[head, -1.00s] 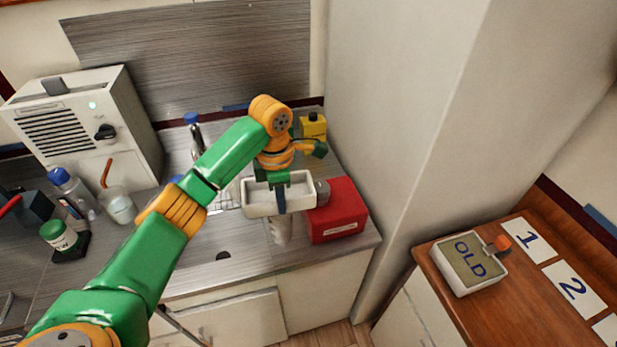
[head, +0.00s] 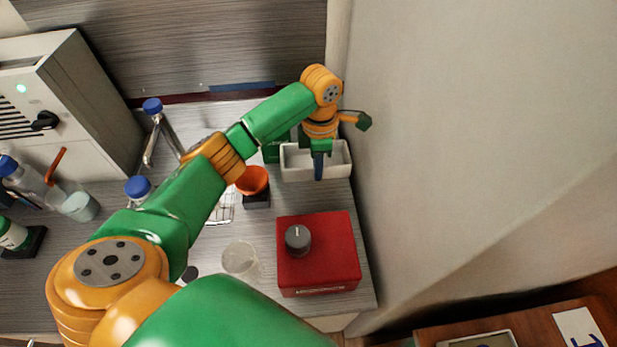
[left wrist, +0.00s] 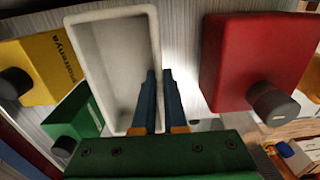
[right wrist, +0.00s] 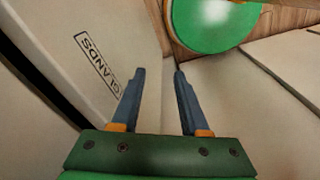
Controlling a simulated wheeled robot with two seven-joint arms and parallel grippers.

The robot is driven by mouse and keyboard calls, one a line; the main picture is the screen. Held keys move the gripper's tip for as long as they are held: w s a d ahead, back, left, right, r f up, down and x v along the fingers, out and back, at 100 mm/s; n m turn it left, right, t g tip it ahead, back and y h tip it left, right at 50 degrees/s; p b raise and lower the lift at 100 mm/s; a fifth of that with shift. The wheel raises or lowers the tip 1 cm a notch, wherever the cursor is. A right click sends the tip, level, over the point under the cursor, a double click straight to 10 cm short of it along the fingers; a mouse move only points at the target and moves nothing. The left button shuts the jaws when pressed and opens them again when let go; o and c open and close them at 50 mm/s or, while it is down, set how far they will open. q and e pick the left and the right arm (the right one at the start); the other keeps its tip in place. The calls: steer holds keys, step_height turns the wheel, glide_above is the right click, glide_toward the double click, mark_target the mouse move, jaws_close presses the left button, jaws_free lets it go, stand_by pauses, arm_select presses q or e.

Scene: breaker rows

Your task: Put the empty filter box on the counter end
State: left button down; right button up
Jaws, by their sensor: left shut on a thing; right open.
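The empty filter box, an open white rectangular tray (head: 299,163), is at the back right end of the counter (head: 215,307), behind the red box. My left gripper (head: 318,170) is shut on its near wall. The left wrist view shows the filter box (left wrist: 92,65) with bare inside, and my left gripper's fingers (left wrist: 159,85) pinching one long wall. I cannot tell whether its base touches the counter. My right gripper (right wrist: 158,75) is open and empty, low beside a pale panel marked GLANDS (right wrist: 75,55).
The red box (head: 340,255) with a grey knob stands in front of the filter box. A green box (left wrist: 85,118) and a yellow box (left wrist: 50,65) stand close beside it. A wall (head: 440,150) bounds the right. An orange cup (head: 252,180) and clear beaker (head: 240,258) stand left.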

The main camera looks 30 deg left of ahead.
arm_select(q)
steer(key=s+f, duration=0.1)
steer(key=f, duration=0.2)
steer(key=s+f, duration=0.1)
steer(key=shift+s+f+p, duration=0.3)
steer(key=shift+f+p, duration=0.05)
steer(key=shift+p, duration=0.05)
steer(key=f, duration=0.2)
steer(key=w+f, duration=0.1)
steer(key=f, duration=0.2)
steer(key=shift+w+f, duration=0.15)
steer(key=shift+s, duration=0.2)
steer(key=c, duration=1)
jaws_free()
steer(key=shift+f, duration=0.1)
arm_select(e)
steer(key=shift+s, duration=0.75)
arm_select(q)
step_height(320, 180, up, 13)
steer(key=shift+f, duration=0.2)
arm_select(e)
steer(key=shift+r, duration=0.1)
